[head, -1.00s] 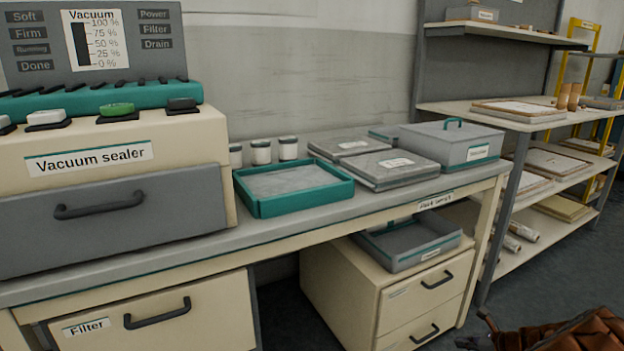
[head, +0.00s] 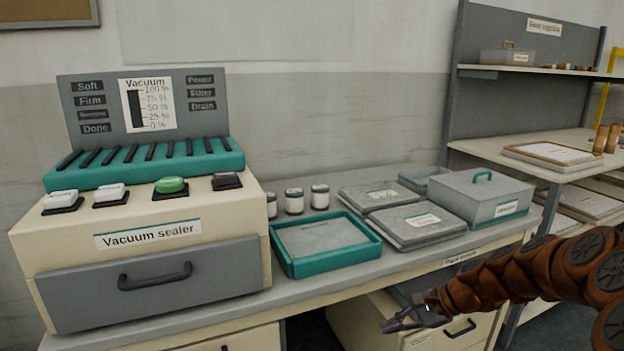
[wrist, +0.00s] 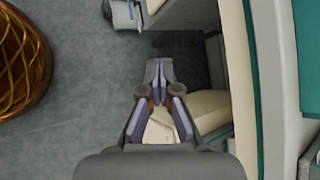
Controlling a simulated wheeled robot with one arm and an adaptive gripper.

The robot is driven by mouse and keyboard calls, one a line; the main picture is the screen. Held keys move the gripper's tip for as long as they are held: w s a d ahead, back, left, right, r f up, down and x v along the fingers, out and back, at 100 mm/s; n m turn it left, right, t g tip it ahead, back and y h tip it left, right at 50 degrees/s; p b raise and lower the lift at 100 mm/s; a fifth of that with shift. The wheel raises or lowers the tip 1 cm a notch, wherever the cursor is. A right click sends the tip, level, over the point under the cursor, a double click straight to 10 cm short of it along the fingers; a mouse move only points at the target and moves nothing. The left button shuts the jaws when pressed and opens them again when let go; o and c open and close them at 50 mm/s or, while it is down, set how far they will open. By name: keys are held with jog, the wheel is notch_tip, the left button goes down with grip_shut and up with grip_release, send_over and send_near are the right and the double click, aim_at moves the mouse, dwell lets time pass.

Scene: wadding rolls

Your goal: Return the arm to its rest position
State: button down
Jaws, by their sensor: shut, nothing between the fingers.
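My gripper (head: 408,319) is at the end of my brown arm, at the lower right in the head view. It hangs in front of the bench, below the level of the bench top, near the drawer cabinet. In the wrist view my gripper (wrist: 160,88) points down past the bench edge towards the grey floor. Its fingertips are together and nothing is between them.
The vacuum sealer (head: 150,238) stands on the left of the bench. A teal tray (head: 325,243), several jars, flat grey packs (head: 418,222) and a grey lidded box (head: 480,197) stand to its right. A shelf unit (head: 540,150) is at the right. Open floor (wrist: 80,110) lies beside the bench.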

jog(key=s+a+r+n+g+h+p, duration=0.25)
jog(key=s+r+n+p, duration=0.2)
jog(key=s+r, duration=0.35)
jog(key=s+a+r+n+g+h+p, duration=0.1)
jog(key=s+a+r+n+p, duration=0.35)
jog(key=s+r, duration=0.35)
jog(key=s+d+r+n+h+p, duration=0.1)
jog(key=s+d+r+p, duration=0.1)
jog(key=s, duration=0.4)
jog(key=s+d+r+n+h+p, duration=0.2)
jog(key=s+r+p, duration=0.1)
jog(key=s+p, duration=0.2)
jog(key=s+d+r+n+h+p, duration=0.1)
jog(key=s+d+r+h+p, duration=0.1)
jog(key=s, duration=0.6)
jog(key=shift+s+d+r+g+p, duration=0.15)
jog(key=shift+d+r+g+p, duration=0.4)
jog(key=shift+r+p, duration=0.25)
jog(key=shift+n+h, duration=0.25)
jog(key=shift+n, duration=0.05)
